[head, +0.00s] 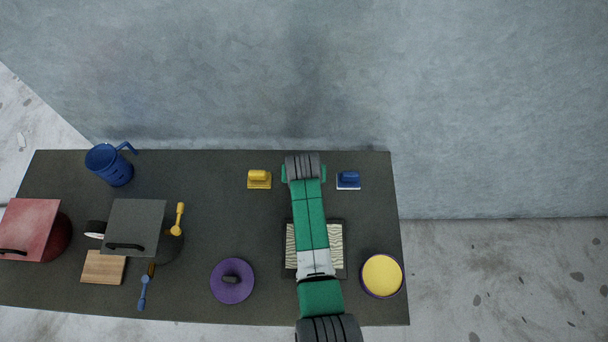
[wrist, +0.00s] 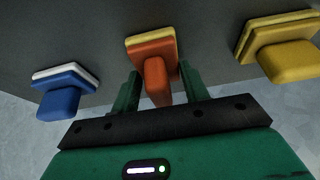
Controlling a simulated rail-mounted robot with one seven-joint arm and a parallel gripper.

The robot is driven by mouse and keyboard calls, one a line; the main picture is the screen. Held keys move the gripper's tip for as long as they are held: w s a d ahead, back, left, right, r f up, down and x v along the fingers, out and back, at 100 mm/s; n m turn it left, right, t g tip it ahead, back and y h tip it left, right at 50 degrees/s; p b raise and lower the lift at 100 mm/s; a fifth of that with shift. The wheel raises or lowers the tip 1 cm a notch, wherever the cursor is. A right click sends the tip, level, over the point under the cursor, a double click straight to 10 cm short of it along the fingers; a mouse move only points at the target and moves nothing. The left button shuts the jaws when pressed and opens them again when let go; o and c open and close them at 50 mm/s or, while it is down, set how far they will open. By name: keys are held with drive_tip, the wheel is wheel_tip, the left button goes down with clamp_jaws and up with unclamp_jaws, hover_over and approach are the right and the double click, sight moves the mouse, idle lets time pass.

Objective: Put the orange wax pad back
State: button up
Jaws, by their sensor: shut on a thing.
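The orange wax pad (wrist: 152,52), an orange block with a handle and a pale yellow sole, is in the middle of the wrist view. My gripper (wrist: 160,82) is shut on its handle, one green finger on each side. Whether the sole touches the table cannot be told. In the head view my gripper (head: 303,173) is at the back of the table, between a yellow pad (head: 259,179) and a blue pad (head: 348,180), and my arm hides the orange pad there. The blue pad (wrist: 60,98) and the yellow pad (wrist: 285,55) flank it in the wrist view.
My arm passes over a dark-framed tray (head: 336,247) with a pale wavy surface. A yellow round tin (head: 381,276) and a purple disc (head: 232,281) are near the front. Lidded pots, a blue jug (head: 110,164) and a wooden board (head: 104,268) stand left. A wall rises behind the table.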

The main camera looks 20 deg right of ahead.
drive_tip(key=shift+w+r, duration=0.1)
drive_tip(key=o, duration=0.4)
drive_tip(key=shift+f, duration=0.2)
drive_tip(key=o, duration=0.5)
drive_tip(key=shift+r, duration=0.4)
drive_tip(key=p+v, duration=0.3)
drive_tip(key=v, duration=0.8)
drive_tip(key=shift+r+p, duration=0.3)
drive_tip(key=shift+p, duration=0.05)
